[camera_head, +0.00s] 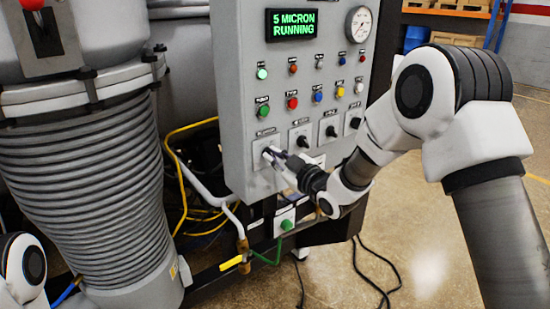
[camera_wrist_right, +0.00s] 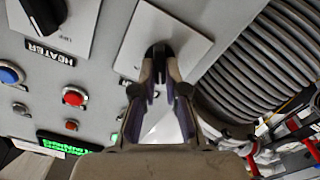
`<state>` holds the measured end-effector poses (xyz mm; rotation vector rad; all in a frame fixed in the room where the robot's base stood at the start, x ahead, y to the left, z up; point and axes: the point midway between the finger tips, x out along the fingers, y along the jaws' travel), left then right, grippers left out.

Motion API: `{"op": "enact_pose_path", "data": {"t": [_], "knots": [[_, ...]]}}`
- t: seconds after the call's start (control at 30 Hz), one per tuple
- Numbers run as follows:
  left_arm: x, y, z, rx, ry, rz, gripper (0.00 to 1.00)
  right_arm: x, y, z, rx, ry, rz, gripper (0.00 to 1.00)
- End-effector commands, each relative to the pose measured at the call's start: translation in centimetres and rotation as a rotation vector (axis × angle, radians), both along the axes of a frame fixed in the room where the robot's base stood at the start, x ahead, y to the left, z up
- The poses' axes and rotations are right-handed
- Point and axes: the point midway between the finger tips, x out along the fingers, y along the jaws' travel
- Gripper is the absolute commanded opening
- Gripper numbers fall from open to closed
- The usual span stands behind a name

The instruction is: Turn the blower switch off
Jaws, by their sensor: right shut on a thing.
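The grey control panel (camera_head: 230,90) stands upright in the head view, with a row of black rotary switches on white plates low on its face. My right gripper (camera_head: 272,156) is at the leftmost switch plate (camera_head: 262,145). In the right wrist view its fingers (camera_wrist_right: 158,75) are closed around the black knob (camera_wrist_right: 158,52) on its white plate (camera_wrist_right: 192,42). The fingers partly hide the knob. I cannot read this switch's label. My left gripper is out of view.
The adjacent switch (camera_wrist_right: 43,14) is labelled HEATER. Coloured buttons and lamps sit above, and the display (camera_head: 292,24) reads "5 MICRON RUNNING". A ribbed grey duct (camera_head: 85,190) stands left of the panel. Yellow hoses (camera_head: 183,195) and a green button (camera_head: 287,224) are below. Cables lie on the floor.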

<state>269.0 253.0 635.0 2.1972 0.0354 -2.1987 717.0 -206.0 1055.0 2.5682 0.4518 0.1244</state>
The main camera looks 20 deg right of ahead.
Motion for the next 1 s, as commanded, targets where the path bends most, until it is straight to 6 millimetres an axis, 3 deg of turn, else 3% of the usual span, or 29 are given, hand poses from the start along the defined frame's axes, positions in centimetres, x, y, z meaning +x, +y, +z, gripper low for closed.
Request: {"op": "enact_pose_path", "data": {"t": [0.07,0.17,0.57,1.0], "knots": [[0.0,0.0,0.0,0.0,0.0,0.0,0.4,0.0,0.0,-0.1,-0.002,0.003,0.0,0.0],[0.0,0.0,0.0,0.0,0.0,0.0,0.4,0.0,0.0,-0.2,-0.001,0.003,0.0,0.36],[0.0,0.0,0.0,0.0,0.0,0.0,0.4,-0.7,-0.3,0.0,0.002,0.001,-0.001,0.36],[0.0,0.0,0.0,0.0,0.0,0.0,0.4,-10.0,-3.7,0.0,0.005,0.003,-0.003,0.36]]}}
